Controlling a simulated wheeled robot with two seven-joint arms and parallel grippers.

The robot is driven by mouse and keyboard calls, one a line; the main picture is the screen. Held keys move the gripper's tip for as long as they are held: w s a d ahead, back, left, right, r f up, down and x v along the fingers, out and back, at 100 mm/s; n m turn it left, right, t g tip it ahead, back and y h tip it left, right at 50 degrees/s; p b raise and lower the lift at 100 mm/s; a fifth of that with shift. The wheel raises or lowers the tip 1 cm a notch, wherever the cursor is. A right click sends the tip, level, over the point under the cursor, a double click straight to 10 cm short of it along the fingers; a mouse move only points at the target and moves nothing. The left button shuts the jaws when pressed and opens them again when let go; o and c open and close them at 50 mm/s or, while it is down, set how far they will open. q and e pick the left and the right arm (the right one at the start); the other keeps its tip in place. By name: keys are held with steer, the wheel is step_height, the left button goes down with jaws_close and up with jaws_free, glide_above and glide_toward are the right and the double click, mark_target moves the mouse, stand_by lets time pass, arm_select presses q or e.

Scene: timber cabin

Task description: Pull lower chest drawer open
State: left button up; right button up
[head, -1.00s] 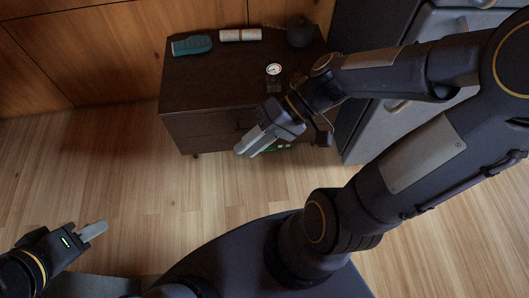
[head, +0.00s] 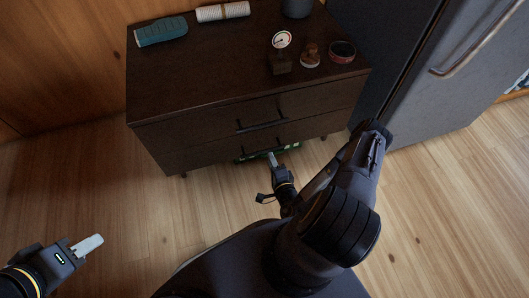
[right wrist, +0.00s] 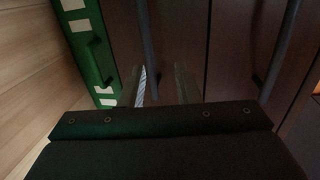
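The dark wooden chest (head: 220,82) has an upper drawer with a black bar handle (head: 261,126) and a lower drawer (head: 205,156) with a similar lower handle (head: 268,147). Both drawers look shut. My right gripper (head: 271,158) is at the lower handle. In the right wrist view its fingers (right wrist: 164,88) are apart, with the lower handle (right wrist: 147,45) running between or just ahead of them; contact is unclear. The upper handle (right wrist: 283,45) lies to the right there. My left gripper (head: 88,244) is away over the floor at lower left; its finger gap is hidden.
A grey fridge (head: 440,95) is at right.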

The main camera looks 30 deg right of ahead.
mark_target(266, 150)
steer(key=b+x, duration=0.1)
steer(key=x, duration=0.1)
steer(key=f+b+x, duration=0.1)
steer(key=x, duration=0.2)
steer(key=b+x, duration=0.1)
steer(key=x, duration=0.1)
steer(key=shift+w+d+f, duration=0.1)
steer(key=shift+d+f, duration=0.05)
steer(key=shift+f, duration=0.2)
jaws_close()
